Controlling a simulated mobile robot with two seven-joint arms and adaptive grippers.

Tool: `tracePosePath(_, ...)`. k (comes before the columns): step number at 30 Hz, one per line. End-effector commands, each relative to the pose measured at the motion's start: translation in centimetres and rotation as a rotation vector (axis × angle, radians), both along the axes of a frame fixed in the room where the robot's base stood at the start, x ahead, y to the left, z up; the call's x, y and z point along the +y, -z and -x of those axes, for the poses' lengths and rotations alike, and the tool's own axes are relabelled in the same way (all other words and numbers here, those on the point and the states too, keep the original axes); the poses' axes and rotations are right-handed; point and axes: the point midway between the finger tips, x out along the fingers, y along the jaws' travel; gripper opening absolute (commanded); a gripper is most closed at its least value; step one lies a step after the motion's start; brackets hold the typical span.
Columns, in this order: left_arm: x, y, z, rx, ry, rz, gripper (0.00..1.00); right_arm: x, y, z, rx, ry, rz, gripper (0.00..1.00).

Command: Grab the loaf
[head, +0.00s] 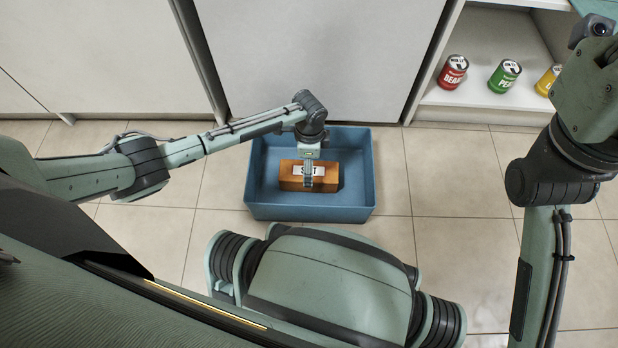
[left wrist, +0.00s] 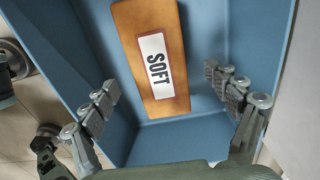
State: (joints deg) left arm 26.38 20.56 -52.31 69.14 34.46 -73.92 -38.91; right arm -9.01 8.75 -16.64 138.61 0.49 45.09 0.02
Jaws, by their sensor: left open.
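The loaf (head: 325,178) is a brown block with a white label reading "SOFT". It lies in a blue bin (head: 257,195) on the floor. In the left wrist view the loaf (left wrist: 148,20) lies lengthwise ahead of the fingers, against the blue bin floor. My left gripper (head: 307,183) is over the loaf in the head view and hides part of its label. In the left wrist view my left gripper (left wrist: 165,95) is open, one finger to each side of the loaf, with gaps between. My right gripper does not show.
The bin walls (left wrist: 215,125) rise around the loaf. A grey appliance front (head: 320,60) stands behind the bin. A shelf at the right holds a red can (head: 453,72), a green can (head: 504,76) and a yellow can (head: 547,80). Tiled floor (head: 440,200) is clear right of the bin.

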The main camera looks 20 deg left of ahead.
Motion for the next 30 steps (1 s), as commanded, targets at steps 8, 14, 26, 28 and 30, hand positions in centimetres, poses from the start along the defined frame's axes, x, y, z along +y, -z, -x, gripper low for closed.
tracePosePath(8,0.1,3.7,0.2,0.000,0.000,0.001,0.88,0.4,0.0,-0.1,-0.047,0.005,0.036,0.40)
tracePosePath(14,0.0,3.7,0.2,0.000,0.000,0.001,0.88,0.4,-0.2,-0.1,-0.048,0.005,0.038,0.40)
tracePosePath(26,0.1,3.7,0.2,0.000,0.000,0.001,0.43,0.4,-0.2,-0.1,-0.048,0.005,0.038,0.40)
tracePosePath(28,0.1,3.7,0.2,0.000,0.000,0.001,0.35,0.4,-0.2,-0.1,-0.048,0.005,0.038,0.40)
tracePosePath(30,0.1,3.7,0.2,0.000,0.000,0.001,0.26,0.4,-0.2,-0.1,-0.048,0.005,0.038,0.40)
